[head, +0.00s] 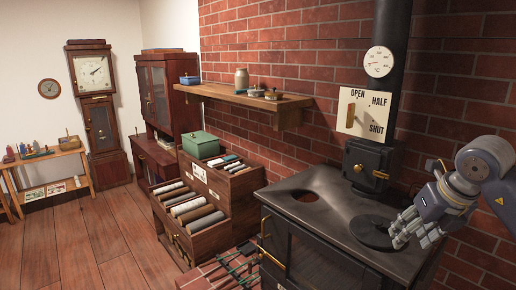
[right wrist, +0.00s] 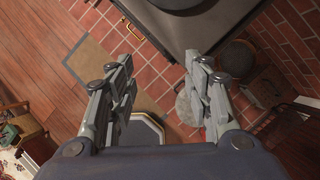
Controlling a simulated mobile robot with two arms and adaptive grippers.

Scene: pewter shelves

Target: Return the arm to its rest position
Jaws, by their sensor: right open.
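My right arm comes in from the right in the head view. Its grey gripper (head: 410,232) shows in front of the right part of the black stove top (head: 345,212), overlapping the round stove lid (head: 372,230). In the right wrist view the two fingers stand wide apart, with nothing between the fingertips (right wrist: 162,62). Brick hearth (right wrist: 150,75) shows below them, and a dark stove edge (right wrist: 215,30) lies beyond. Whether the gripper touches anything there I cannot tell. My left gripper is not in view.
The stove top has an open round hole (head: 318,186). A black flue pipe (head: 392,30) and a damper plate (head: 367,115) rise behind. A wall shelf (head: 245,98), open drawers (head: 190,215) and a clock (head: 100,110) stand further left. Floorboards (head: 80,245) are clear.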

